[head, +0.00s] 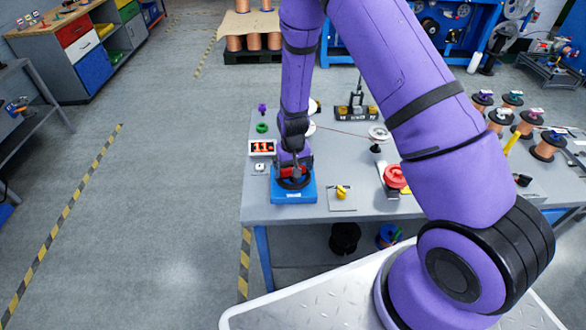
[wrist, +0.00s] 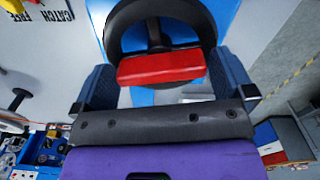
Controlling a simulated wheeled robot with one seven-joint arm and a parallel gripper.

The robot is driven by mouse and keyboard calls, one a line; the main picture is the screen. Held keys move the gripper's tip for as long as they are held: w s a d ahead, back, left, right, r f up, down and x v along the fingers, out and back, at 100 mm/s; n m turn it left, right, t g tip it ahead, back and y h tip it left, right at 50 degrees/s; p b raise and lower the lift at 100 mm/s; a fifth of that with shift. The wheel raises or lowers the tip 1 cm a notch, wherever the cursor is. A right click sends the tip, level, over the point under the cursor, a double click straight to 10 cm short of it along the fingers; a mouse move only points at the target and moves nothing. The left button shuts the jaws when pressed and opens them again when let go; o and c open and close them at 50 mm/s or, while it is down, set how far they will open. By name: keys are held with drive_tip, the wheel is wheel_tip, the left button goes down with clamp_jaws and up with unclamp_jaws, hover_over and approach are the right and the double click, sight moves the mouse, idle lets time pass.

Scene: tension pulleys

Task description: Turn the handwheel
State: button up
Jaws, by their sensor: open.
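The black handwheel (head: 294,184) sits on a blue base (head: 293,197) at the near left of the table. In the wrist view the handwheel (wrist: 190,10) shows as a thick black ring with a hub and spoke, partly hidden low down. My gripper (head: 294,167) is right over the wheel, pointing down. In the wrist view my gripper (wrist: 166,75) has its two dark fingers wide apart, with a red block (wrist: 160,68) between them. I cannot tell whether the fingers touch the block or the wheel.
A plate with a yellow knob (head: 342,191) lies right of the blue base. A red wheel (head: 395,176) stands further right, and several copper spools (head: 549,145) stand at the table's right. A white-framed panel (head: 262,147) is just behind left.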

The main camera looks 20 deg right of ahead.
wheel_tip(320, 180, up, 10)
drive_tip(key=shift+r, duration=0.15)
idle(0.3)
idle(0.4)
drive_tip(key=s+d+r+t, duration=0.15)
drive_tip(key=s+r, duration=0.25)
drive_tip(key=r, duration=0.9)
drive_tip(key=s+d+r+t, duration=0.15)
drive_tip(key=s+r, duration=0.35)
drive_tip(key=r, duration=0.7)
drive_tip(key=s+d+r+t, duration=0.1)
drive_tip(key=s+d+r, duration=0.1)
drive_tip(key=s+r, duration=0.4)
drive_tip(key=s+d+r+t, duration=0.1)
drive_tip(key=s+r, duration=0.5)
drive_tip(key=s, duration=0.8)
drive_tip(key=shift+s+d+n, duration=0.2)
drive_tip(key=shift+d+n, duration=0.2)
drive_tip(key=shift+d, duration=0.1)
